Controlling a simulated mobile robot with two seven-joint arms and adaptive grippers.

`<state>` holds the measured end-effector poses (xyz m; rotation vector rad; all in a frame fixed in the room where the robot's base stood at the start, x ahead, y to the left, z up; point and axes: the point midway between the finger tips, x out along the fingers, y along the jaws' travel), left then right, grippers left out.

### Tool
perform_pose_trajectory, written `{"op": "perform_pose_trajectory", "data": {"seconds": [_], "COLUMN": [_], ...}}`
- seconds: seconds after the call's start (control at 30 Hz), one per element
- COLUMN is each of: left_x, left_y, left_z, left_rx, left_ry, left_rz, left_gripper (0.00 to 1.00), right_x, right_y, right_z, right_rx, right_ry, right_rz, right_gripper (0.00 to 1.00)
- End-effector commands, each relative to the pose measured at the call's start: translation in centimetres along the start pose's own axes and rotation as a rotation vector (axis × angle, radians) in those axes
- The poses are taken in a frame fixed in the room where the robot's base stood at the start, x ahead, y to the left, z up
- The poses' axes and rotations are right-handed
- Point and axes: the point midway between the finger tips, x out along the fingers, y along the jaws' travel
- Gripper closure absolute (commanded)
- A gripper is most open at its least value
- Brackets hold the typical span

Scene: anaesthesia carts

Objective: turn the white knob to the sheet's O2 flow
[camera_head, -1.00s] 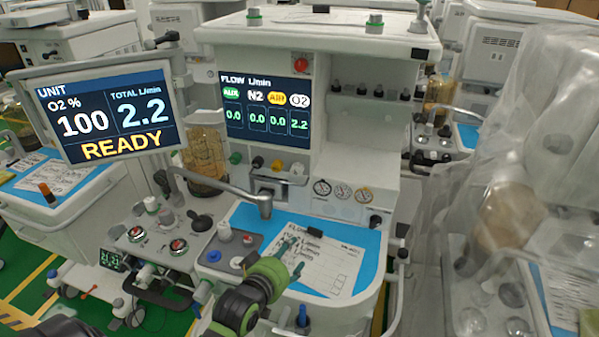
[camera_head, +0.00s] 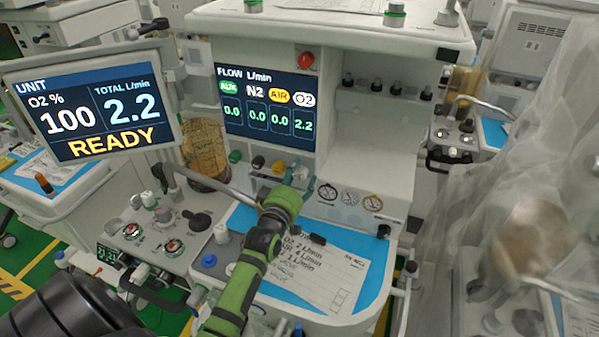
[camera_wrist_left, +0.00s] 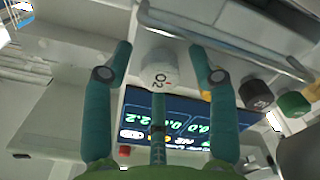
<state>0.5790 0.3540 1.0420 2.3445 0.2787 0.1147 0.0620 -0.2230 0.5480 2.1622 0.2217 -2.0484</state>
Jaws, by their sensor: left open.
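The white knob marked O2 (camera_wrist_left: 160,74) shows in the left wrist view, between the two spread fingers of my left gripper (camera_wrist_left: 160,52), with gaps on both sides. In the head view my open left gripper (camera_head: 300,182) is at the knob row, and the hand largely hides the white knob. The flow screen (camera_head: 265,106) reads 2.2 under O2 and 0.0 under AUX, N2 and AIR. The white sheet (camera_head: 318,272) lies on the blue work surface, partly behind my arm. Its top line appears to read O2 2 L/min. My right gripper is not in view.
Yellow (camera_head: 278,167), black (camera_head: 258,162) and green (camera_head: 235,157) knobs sit left of the white one. A metal bar (camera_wrist_left: 225,45) runs close by the knobs. Round gauges (camera_head: 350,197) are to the right. The unit screen (camera_head: 95,107) reads READY.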

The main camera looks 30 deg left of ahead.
Motion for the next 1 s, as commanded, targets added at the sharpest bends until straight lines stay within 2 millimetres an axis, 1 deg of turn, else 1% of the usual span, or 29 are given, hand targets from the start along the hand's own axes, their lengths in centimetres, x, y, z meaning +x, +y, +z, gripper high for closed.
{"op": "perform_pose_trajectory", "data": {"seconds": [0.07, 0.2, 0.27, 0.37, 0.4, 0.47, 0.5, 0.67, 0.73, 0.87, 1.0], "left_x": [0.5, 0.7, 0.7, 0.7, 0.7, 0.7, 0.7, 0.7, 0.7, 0.7, 0.7], "left_y": [0.1, 0.0, 0.0, 0.0, 0.0, 0.0, 0.0, 0.0, 0.1, 0.1, 0.0], "left_z": [-0.1, 0.0, 0.0, 0.0, 0.0, 0.0, 0.0, 0.0, -0.1, 0.0, 0.1], "left_rx": [0.001, 0.001, 0.001, 0.001, 0.001, 0.001, 0.001, 0.005, 0.038, 0.127, 0.147], "left_ry": [0.000, -0.001, -0.001, -0.001, -0.001, -0.001, -0.001, -0.002, -0.002, -0.002, -0.002], "left_rz": [0.000, 0.000, 0.000, 0.000, 0.000, 0.000, 0.000, -0.001, -0.001, -0.001, 0.000], "left_gripper": [0.42, 0.42, 0.42, 0.42, 0.58, 0.82, 0.98, 0.98, 0.98, 0.98, 0.98], "right_x": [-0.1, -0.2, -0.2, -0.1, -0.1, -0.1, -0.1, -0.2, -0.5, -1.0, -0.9], "right_y": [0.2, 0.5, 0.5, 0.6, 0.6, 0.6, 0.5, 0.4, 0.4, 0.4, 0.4], "right_z": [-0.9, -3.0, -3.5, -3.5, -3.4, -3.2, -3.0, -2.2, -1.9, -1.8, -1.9], "right_rx": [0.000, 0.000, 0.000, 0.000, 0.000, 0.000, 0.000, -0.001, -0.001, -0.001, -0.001], "right_ry": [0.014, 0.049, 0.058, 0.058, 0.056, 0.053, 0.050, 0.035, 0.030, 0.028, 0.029], "right_rz": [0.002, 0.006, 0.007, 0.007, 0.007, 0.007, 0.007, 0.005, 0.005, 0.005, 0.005], "right_gripper": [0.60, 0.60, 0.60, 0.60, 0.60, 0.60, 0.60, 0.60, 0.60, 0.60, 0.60]}}
